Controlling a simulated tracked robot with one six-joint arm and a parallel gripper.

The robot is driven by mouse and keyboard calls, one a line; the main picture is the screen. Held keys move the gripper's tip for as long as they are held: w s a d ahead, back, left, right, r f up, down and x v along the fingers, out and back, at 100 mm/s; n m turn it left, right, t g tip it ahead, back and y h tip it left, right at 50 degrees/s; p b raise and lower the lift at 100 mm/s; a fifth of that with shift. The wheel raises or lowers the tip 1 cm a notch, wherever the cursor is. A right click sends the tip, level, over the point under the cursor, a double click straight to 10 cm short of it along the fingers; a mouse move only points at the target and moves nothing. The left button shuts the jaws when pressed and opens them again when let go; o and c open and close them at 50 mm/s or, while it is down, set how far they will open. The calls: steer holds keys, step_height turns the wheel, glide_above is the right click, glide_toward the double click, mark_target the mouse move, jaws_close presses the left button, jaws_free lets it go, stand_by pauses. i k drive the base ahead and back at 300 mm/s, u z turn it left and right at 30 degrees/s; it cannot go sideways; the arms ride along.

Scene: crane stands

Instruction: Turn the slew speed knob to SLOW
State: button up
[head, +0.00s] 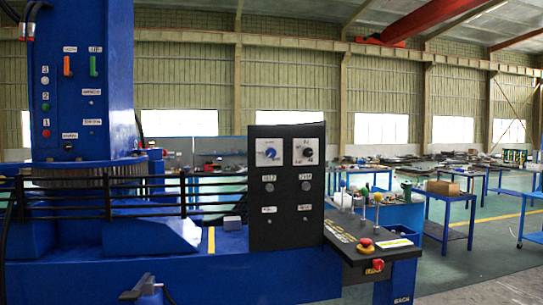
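A black upright control panel (287,225) stands at the middle of the head view. Near its top are two knobs on white plates. The left one is a blue knob (270,153); the right one is a dark knob (307,152). The print on the plates is too small to read, so I cannot tell which is the slew speed knob or its setting. A dark grey end that looks like my gripper (142,289) shows at the bottom edge, low and left of the panel, apart from both knobs. Its finger opening cannot be made out.
Black railings (110,195) and a blue column (85,90) with buttons stand at left. Blue workbenches (452,196) stand behind at right.

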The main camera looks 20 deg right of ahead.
mark_target(270, 153)
steer(key=i, duration=1)
